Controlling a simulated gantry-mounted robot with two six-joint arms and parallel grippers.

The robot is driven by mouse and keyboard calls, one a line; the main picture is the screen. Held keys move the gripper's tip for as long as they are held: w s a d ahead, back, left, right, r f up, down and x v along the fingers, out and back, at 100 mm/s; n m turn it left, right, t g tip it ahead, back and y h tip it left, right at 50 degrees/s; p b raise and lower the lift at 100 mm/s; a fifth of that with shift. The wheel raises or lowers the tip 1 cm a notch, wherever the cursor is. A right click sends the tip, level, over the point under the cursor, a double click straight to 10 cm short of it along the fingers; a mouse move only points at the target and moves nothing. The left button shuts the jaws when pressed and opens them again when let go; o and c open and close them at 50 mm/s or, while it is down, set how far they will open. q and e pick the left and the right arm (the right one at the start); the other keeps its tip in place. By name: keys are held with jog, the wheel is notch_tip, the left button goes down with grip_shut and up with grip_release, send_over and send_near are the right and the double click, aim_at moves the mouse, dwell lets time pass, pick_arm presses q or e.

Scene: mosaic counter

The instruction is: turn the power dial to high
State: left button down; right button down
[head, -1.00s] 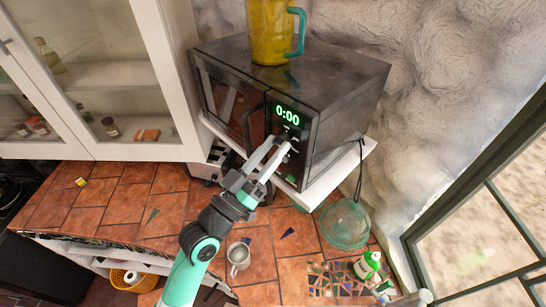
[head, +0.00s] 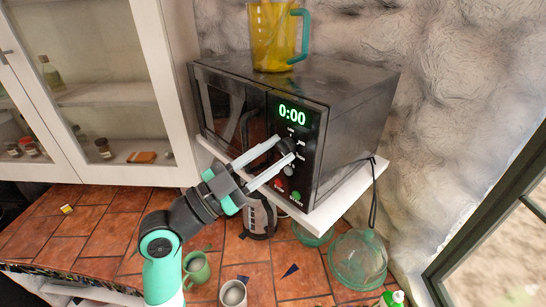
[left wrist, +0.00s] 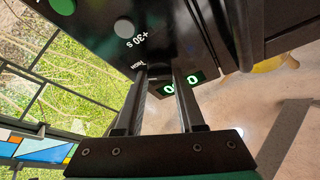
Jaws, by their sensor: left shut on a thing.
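The black microwave (head: 340,105) stands on a white shelf, its green display reading 0:00. The dark power dial (head: 286,146) is on its front panel below the display, with small white labels around it. My left gripper (head: 284,149) reaches in from the lower left and is shut on the dial, one finger on each side. In the left wrist view, the fingers (left wrist: 162,90) meet the panel beside the HIGH label and the partly covered display (left wrist: 180,85). The dial's pointer is hidden or too small to read. My right gripper is not in view.
A yellow pitcher (head: 273,38) with a teal handle stands on the microwave. Grey, red and green buttons sit below the dial. A green mug (head: 196,268), grey mug (head: 233,293) and glass bowl (head: 357,258) are on the tiled counter below. A cabinet (head: 110,100) stands left.

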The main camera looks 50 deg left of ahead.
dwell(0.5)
pick_arm(q)
jog(key=c, duration=0.5)
grip_release()
jog(key=shift+s, duration=0.1)
jog(key=p+v, duration=0.5)
jog(key=v, duration=0.6)
jog(key=shift+s+f, duration=0.15)
jog(key=shift+s, duration=0.05)
